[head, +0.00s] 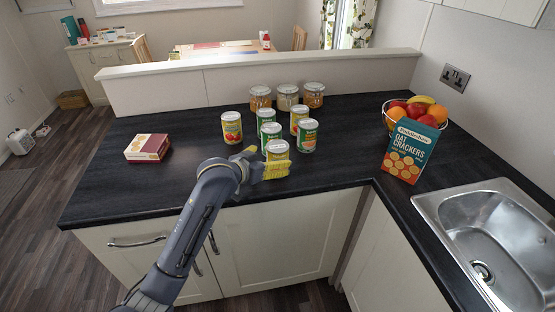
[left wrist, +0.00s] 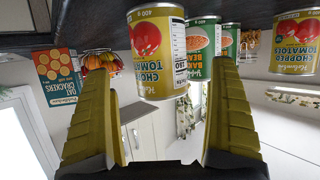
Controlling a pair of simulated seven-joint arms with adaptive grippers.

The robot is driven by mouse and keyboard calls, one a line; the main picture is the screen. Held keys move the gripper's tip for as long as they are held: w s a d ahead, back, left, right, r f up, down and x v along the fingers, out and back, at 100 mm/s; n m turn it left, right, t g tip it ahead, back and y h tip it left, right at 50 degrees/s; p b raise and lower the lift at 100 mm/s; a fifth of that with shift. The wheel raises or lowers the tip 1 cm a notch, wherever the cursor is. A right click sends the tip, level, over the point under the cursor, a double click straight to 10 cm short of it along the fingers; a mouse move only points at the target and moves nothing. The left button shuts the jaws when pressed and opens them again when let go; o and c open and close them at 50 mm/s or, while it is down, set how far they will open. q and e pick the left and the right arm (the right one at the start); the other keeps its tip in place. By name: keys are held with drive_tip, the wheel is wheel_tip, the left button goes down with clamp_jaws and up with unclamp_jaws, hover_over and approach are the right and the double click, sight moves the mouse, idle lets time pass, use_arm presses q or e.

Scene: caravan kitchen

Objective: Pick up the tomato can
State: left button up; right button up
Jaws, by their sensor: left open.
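A yellow chopped-tomato can (head: 277,149) stands upright at the front of a group of cans on the dark worktop. Its label shows upside down in the left wrist view (left wrist: 158,52). My left gripper (head: 277,166) is open and empty, with its yellow fingers close in front of this can. In the left wrist view the can appears in the gap between the fingers (left wrist: 178,88), near their tips; I cannot tell whether they touch it. Another tomato can (head: 231,128) stands apart to the left, also in the left wrist view (left wrist: 296,48). A third yellow can (head: 298,118) stands behind. My right gripper is not in view.
Green cans (head: 307,136) stand close around the front can. Several jars (head: 287,97) line the low back wall. A red box (head: 148,147) lies left. A cracker box (head: 408,151) and fruit basket (head: 416,110) stand right, near the sink (head: 495,232).

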use_arm(q)
drive_tip(key=shift+x, duration=2.6)
drive_tip(key=shift+r, duration=0.1)
drive_tip(key=c, duration=1.7)
